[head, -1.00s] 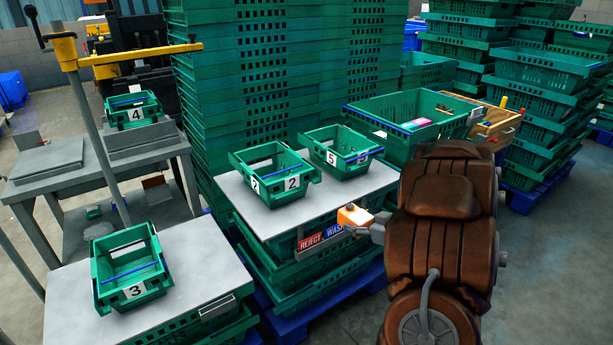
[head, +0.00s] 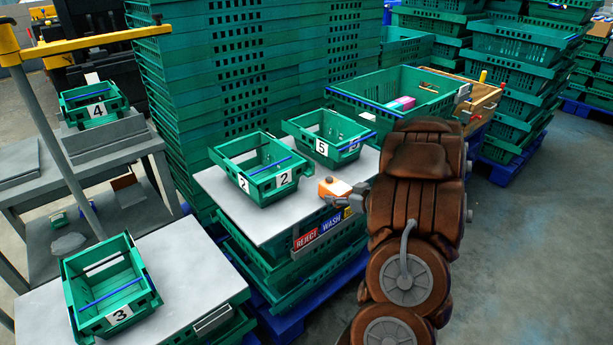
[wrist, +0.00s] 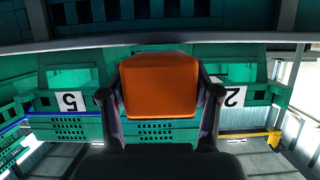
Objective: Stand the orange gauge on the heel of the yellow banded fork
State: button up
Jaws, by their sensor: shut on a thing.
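The orange gauge (head: 333,187) is a small block in my gripper (head: 343,195), held out over the right front edge of the grey table with crates 2 and 5. In the wrist view the gauge (wrist: 160,85) fills the space between the two dark fingers of my gripper (wrist: 160,100), which are shut on its sides. I cannot pick out a yellow banded fork in either view. A small yellow piece (wrist: 274,137) shows at the right of the wrist view, but I cannot tell what it is.
Green crates 2 (head: 252,185) and 5 (head: 330,150) stand close behind the gauge. Crate 3 (head: 82,315) is on the front left table, crate 4 (head: 95,114) farther back. REJECT (head: 305,240) and WASH (head: 332,221) signs hang below the table edge. Floor at right is clear.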

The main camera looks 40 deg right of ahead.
aim_at(311, 184)
jog(key=w, duration=0.8)
jog(key=shift+w+d, duration=0.15)
jog(key=shift+w, duration=0.15)
jog(key=w, duration=0.4)
jog(key=shift+f, duration=0.3)
jog(key=o, duration=1.2)
jog(key=shift+f, duration=0.1)
jog(key=shift+o, duration=0.2)
